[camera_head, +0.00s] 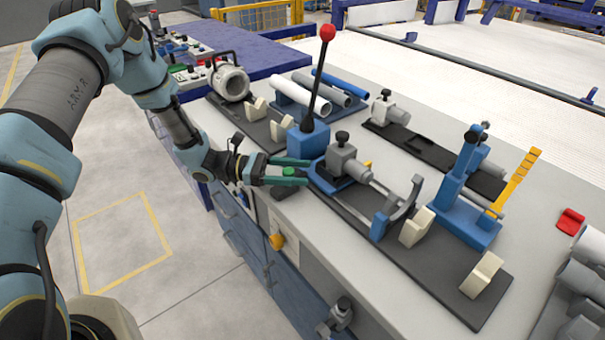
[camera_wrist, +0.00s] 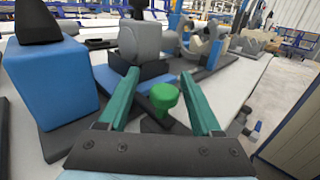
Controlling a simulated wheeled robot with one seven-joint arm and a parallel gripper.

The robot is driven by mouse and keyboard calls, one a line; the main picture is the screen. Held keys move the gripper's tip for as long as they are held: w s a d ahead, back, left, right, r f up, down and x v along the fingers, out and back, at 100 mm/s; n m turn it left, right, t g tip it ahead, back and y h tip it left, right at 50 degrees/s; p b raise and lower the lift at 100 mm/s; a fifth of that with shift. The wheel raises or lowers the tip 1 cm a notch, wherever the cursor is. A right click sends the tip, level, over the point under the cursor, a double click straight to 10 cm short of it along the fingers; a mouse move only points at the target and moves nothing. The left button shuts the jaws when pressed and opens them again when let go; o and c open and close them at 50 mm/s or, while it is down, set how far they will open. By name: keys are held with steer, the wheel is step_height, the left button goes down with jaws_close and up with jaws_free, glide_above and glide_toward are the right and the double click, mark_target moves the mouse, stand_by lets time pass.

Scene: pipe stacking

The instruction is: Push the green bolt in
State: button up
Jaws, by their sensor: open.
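The green bolt (camera_wrist: 165,97) has a round flat head and stands up between the two green fingers of my gripper (camera_wrist: 160,85) in the wrist view. In the head view the bolt (camera_head: 289,171) shows as a small green cap by the front edge of the bench. My gripper (camera_head: 291,172) is open, with one finger on each side of the bolt. Gaps show between the fingers and the bolt head in the wrist view. The bolt's lower part is partly hidden.
A blue block (camera_head: 308,139) with a red-knobbed lever (camera_head: 327,33) stands beside my gripper. A grey clamp (camera_head: 344,163) on a dark base plate (camera_head: 448,287) lies just ahead of the fingertips. Pipes (camera_head: 320,90) rest on a rack behind. Floor space beside the bench is clear.

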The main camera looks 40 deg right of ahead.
steer(key=b+v, duration=0.2)
steer(key=v, duration=0.7)
steer(key=shift+w+a+b, duration=0.1)
steer(key=shift+a+b, duration=0.1)
steer(key=shift+b, duration=0.15)
steer(key=w+a+r+m+t+y, duration=0.1)
steer(key=a+r+m+t+y, duration=0.2)
steer(key=a, duration=0.9)
steer(key=w+a+r+m+t+y, duration=0.1)
steer(key=a+r+m+t+y, duration=0.2)
steer(key=a+t, duration=0.4)
steer(key=w+a+r+m+t+y, duration=0.1)
steer(key=a+r+m+t+y, duration=0.2)
steer(key=a, duration=1.5)
steer(key=r+t+y, duration=0.1)
steer(key=t+y, duration=0.1)
steer(key=shift+a+r+m+y, duration=0.25)
steer(key=shift+m+y, duration=0.05)
steer(key=shift+y, duration=0.1)
steer(key=shift+w, duration=0.15)
